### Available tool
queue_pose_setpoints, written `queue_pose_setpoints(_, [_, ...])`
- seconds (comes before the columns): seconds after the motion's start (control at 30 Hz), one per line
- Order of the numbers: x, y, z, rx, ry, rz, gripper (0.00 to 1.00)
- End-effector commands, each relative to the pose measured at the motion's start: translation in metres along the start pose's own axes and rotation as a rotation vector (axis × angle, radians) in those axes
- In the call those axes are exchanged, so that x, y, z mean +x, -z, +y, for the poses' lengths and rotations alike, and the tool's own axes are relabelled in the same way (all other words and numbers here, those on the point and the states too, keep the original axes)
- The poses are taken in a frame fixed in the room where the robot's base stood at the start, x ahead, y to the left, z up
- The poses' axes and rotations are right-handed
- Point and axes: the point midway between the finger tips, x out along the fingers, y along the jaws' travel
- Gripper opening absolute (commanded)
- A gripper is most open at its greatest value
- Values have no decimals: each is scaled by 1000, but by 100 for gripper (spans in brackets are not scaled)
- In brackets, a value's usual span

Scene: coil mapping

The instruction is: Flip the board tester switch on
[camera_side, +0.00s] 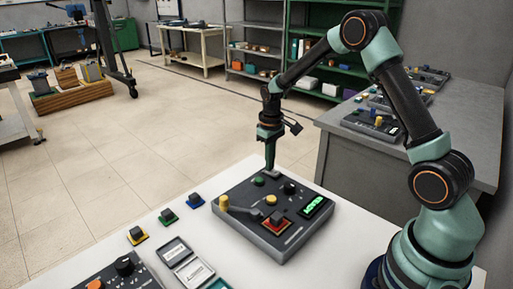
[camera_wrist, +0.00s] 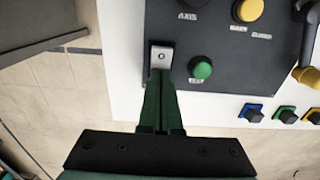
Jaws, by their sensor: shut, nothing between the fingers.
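The board tester (camera_side: 240,213) is a dark box on the white table, with a lit green display (camera_side: 313,207). Its wrist-view panel (camera_wrist: 222,25) shows a small silver switch plate (camera_wrist: 160,55) with a round mark, left of a green button (camera_wrist: 201,68). My gripper (camera_side: 270,168) is shut and empty, pointing down at the tester's far edge. In the wrist view my fingertips (camera_wrist: 161,78) are at the plate's lower edge; I cannot tell whether they touch it. They hide part of the switch, and its position is unclear.
A yellow button (camera_wrist: 248,9), a dark knob (camera_side: 290,188) and a yellow-ended lever (camera_side: 223,202) are on the tester. Blocks on coloured plates (camera_side: 167,215) stand left. Another panel (camera_side: 110,277) is at front left.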

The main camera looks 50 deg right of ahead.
Motion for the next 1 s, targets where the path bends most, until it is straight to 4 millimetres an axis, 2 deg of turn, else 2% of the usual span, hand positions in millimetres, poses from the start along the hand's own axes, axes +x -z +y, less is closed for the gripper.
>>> queue_pose_setpoints(0.8, [-59,1,0,0,-1,4,0])
queue_pose_setpoints(1.0, [-69,0,0,0,-1,3,0])
